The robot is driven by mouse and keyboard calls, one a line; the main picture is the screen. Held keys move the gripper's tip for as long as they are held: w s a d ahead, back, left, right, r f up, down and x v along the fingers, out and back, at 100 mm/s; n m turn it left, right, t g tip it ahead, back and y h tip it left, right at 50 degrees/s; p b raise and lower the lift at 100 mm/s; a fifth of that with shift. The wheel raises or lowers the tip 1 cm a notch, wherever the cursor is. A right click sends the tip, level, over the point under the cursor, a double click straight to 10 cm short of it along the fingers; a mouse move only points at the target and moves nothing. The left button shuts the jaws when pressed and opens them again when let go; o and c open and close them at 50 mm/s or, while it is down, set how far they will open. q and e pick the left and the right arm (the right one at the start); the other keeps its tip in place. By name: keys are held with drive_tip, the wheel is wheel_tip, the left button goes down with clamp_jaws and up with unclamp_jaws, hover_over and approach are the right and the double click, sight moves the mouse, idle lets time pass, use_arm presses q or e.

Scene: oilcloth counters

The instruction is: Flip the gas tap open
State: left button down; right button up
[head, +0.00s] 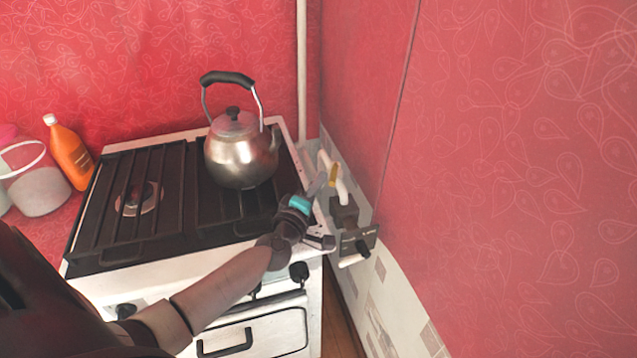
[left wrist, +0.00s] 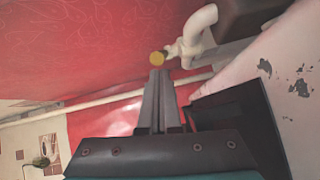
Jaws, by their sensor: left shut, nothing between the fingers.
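The gas tap shows as a yellow handle (head: 333,176) on a white pipe (head: 342,190) at the right of the stove, by the red wall. In the left wrist view the yellow handle (left wrist: 157,58) is seen nearly end-on, just beyond the fingertips, with the white pipe (left wrist: 190,42) to its right. My right gripper is not in view.
A steel kettle (head: 240,150) stands on the black stove grate (head: 150,190), just left of my gripper. A dark box with a knob (head: 356,242) sits below the tap. An orange bottle (head: 70,155) and a pale bucket (head: 36,185) are at far left. The red wall (head: 500,170) closes the right side.

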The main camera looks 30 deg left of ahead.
sight(334, 184)
use_arm(q)
drive_tip(key=d+n+y+p, duration=0.1)
drive_tip(key=y, duration=0.1)
drive_tip(key=d+n+g+y+p, duration=0.1)
drive_tip(key=w+d+n+g+y+p, duration=0.1)
drive_tip(key=n+y+p, duration=0.1)
drive_tip(key=shift+d+y, duration=0.15)
drive_tip(key=shift+y, duration=0.15)
drive_tip(key=shift+w+d, duration=0.25)
drive_tip(key=shift+d, duration=0.2)
drive_tip(key=shift+s+d, duration=0.1)
